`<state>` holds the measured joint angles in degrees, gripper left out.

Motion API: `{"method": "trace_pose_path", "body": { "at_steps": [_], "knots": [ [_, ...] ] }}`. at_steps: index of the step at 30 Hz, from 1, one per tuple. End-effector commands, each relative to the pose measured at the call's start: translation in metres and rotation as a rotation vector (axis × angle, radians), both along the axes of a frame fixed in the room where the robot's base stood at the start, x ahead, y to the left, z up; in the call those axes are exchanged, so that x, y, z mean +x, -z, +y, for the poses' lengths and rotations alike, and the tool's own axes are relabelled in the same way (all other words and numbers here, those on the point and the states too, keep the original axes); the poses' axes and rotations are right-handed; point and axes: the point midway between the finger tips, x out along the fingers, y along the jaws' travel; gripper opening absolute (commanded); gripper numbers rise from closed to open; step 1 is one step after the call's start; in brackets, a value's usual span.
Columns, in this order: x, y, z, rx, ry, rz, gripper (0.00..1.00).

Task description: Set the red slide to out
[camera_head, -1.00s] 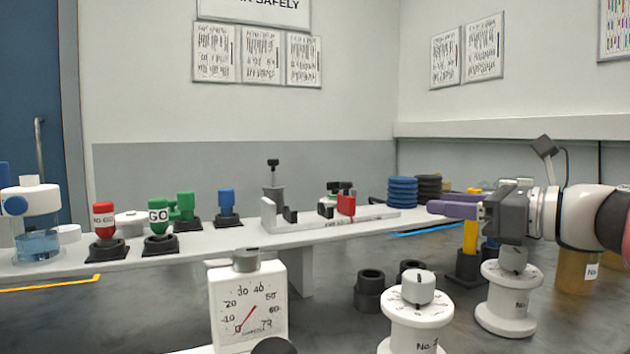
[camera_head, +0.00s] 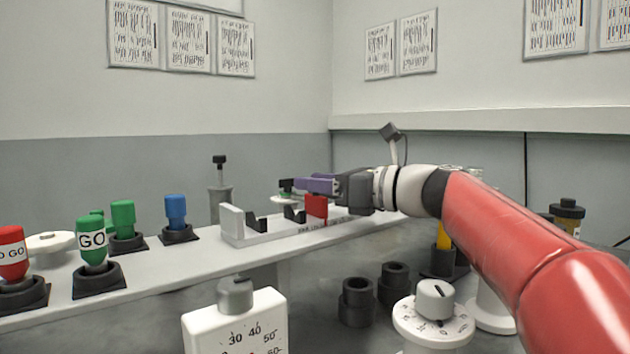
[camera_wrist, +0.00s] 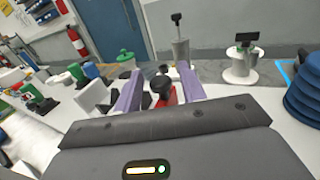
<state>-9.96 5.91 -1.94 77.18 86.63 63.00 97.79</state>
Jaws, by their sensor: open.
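The red slide (camera_head: 316,206) is a small upright red block on a white rail (camera_head: 290,232) with upright ends, on the long white shelf. My gripper (camera_head: 303,186) has purple fingers that reach left, just above the red slide in the head view. In the wrist view the open fingers (camera_wrist: 158,84) stand either side of a black knob (camera_wrist: 161,87), with red of the slide showing behind and beside it. I cannot tell whether the fingers touch it. Black brackets (camera_head: 257,221) stand on the rail left of the slide. The rail's lettering is too small to read.
Green and blue knobs (camera_head: 176,212) stand on the shelf at left. A grey post with a black top (camera_head: 220,190) stands behind the rail. White dials (camera_head: 434,318) and black rings (camera_head: 357,302) are in front. Blue stacked discs (camera_wrist: 305,90) show at right in the wrist view.

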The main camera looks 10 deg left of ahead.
Motion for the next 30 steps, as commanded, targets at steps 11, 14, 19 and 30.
{"method": "trace_pose_path", "body": {
  "at_steps": [11, 14, 19, 30],
  "knots": [
    [0.0021, -0.0001, 0.0056, 0.000, 0.001, 0.000, 0.38],
    [0.0021, -0.0001, 0.0056, 0.000, 0.001, 0.000, 0.25],
    [0.0020, -0.0001, 0.0055, 0.000, 0.001, 0.000, 0.03],
    [0.0023, -0.0020, 0.0050, 0.000, 0.002, 0.000, 0.00]
  ]
}}
